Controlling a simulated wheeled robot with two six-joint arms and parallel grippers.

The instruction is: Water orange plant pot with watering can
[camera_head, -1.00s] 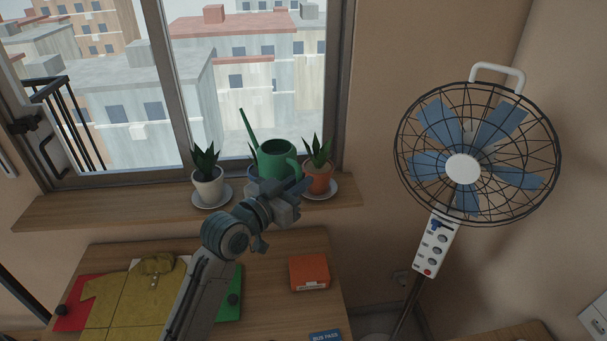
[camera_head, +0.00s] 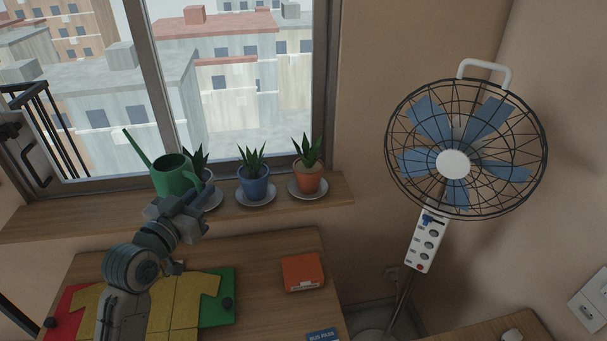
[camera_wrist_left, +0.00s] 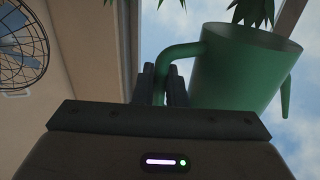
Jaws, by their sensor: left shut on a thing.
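The green watering can (camera_head: 172,176) is held up in front of the left part of the windowsill, its spout pointing up and left. My left gripper (camera_head: 190,202) is shut on its handle; the left wrist view shows the fingers (camera_wrist_left: 169,88) around the handle of the can (camera_wrist_left: 235,72). The orange plant pot (camera_head: 307,178) stands upright on a saucer at the right of the sill, well right of the can. It holds a spiky green plant. My right gripper is not in view.
A blue pot (camera_head: 254,188) stands on the sill between the can and the orange pot. A fan (camera_head: 453,164) stands at the right. The table below holds a yellow shirt (camera_head: 180,305) and an orange box (camera_head: 303,272).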

